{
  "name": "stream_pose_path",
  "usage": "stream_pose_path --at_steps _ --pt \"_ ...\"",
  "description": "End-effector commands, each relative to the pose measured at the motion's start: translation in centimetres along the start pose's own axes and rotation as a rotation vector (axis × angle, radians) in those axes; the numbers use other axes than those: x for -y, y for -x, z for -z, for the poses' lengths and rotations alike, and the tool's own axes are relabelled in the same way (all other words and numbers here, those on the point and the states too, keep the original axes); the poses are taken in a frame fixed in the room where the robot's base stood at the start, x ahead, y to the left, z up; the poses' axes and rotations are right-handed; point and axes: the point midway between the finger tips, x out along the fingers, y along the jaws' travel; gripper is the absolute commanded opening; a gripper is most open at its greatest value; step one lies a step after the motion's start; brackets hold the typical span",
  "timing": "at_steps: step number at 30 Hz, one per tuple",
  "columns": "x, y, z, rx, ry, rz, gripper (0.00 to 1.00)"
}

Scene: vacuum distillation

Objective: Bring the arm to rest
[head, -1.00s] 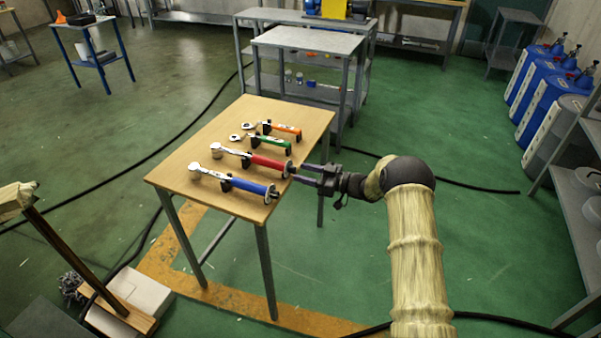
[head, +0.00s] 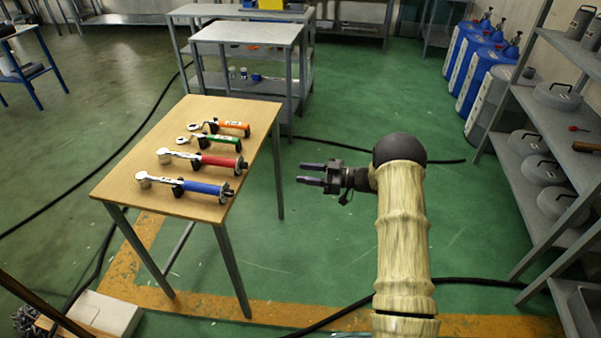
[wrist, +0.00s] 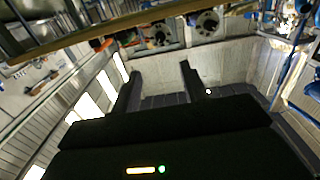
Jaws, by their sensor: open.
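My gripper (head: 312,174) is open and empty in the head view. It is held in the air to the right of the wooden table, apart from it, with its fingers pointing left toward the table. My arm reaches up from the bottom right in a pale cover. In the wrist view the two dark fingers (wrist: 159,83) stand apart with nothing between them. On the table (head: 120,182) lie wrenches with blue (head: 203,187), red (head: 218,161), green (head: 222,139) and orange (head: 234,125) handles, resting on black holders.
A grey metal cart (head: 250,34) stands behind the table. Blue containers (head: 480,75) stand at the back right. A grey shelf (head: 535,110) with round lidded pots is at the right. Green floor lies open between table and shelf, with black cables (head: 375,154) on it.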

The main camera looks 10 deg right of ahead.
Motion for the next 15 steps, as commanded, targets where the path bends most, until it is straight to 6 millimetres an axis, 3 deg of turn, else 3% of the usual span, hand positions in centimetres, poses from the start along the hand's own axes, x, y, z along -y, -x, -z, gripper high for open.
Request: stream_pose_path --at_steps 11,15 --pt "-0.1 -0.1 0.1 0.001 0.001 -0.003 0.44" --pt "-0.8 -0.5 1.1 0.024 0.019 -0.064 0.44"
